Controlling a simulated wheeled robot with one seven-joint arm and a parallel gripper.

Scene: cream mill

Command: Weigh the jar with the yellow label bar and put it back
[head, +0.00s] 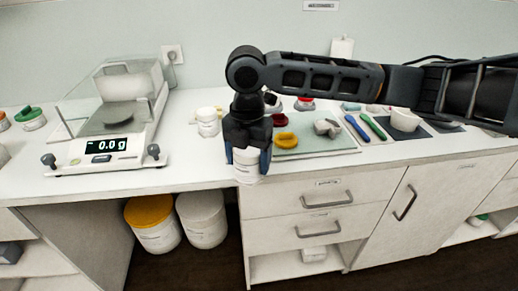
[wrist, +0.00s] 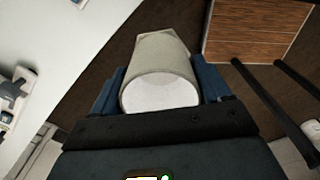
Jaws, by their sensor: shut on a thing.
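My gripper (head: 248,158) is shut on a white jar (head: 246,175), holding it at the front edge of the counter. In the wrist view the jar (wrist: 163,88) sits between the two blue fingers, with dark floor beyond it. No yellow label bar can be made out on it. The balance (head: 112,152) stands at the left of the head view and its display reads 0.0 g. Its round pan (head: 119,118) is empty, with a clear shield around it. A second white jar (head: 208,123) stands on the counter between balance and gripper; its label colour is too small to tell.
Right of my gripper, a pale green mat (head: 325,148) bears a yellow dish (head: 287,140). Blue and green utensils (head: 357,128) and a white bowl (head: 404,120) lie beyond. The counter between balance and gripper is mostly clear.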

